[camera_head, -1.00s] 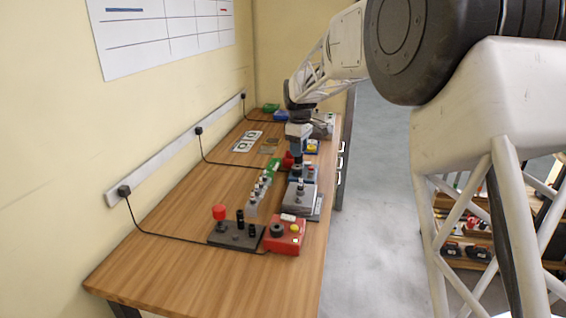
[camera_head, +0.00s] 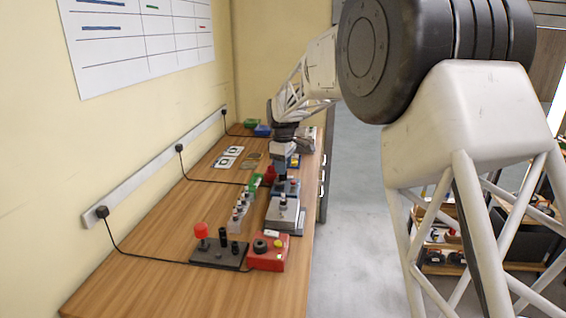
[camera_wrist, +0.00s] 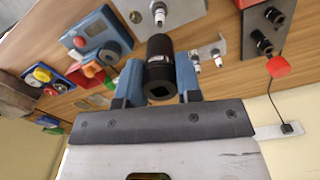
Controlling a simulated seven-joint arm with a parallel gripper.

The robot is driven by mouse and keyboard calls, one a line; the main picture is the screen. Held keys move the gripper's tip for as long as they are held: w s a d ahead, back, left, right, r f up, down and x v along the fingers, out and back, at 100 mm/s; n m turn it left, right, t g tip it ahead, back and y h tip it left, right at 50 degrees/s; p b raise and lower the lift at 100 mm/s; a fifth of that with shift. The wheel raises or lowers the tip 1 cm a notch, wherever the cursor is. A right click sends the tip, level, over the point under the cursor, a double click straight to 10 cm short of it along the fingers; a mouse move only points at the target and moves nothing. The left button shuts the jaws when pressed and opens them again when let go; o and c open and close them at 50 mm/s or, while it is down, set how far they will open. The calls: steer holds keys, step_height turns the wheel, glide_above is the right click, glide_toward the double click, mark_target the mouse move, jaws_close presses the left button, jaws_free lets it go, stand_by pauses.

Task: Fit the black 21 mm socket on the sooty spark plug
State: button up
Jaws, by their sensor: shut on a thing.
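My gripper (camera_wrist: 160,82) is shut on the black socket (camera_wrist: 159,62), which sits between its blue fingers with its square drive hole facing the wrist camera. In the head view my gripper (camera_head: 283,175) is low over the bench, above a blue box. Several white-topped spark plugs (camera_wrist: 195,60) stand in a pale rail; the rail also shows in the head view (camera_head: 240,212). Another plug (camera_wrist: 159,14) stands on a grey plate at the top of the wrist view. I cannot tell which plug is sooty. The held socket is apart from the plugs.
The blue box (camera_wrist: 97,36) with a red button is left of the socket in the wrist view. The front left bench top is clear.

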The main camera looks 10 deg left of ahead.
steer(key=shift+f, duration=1.65)
steer(key=shift+f, duration=3.2)
stand_by(0.5)
steer(key=o, duration=1)
steer(key=shift+r, duration=0.15)
steer(key=shift+r, duration=3.35)
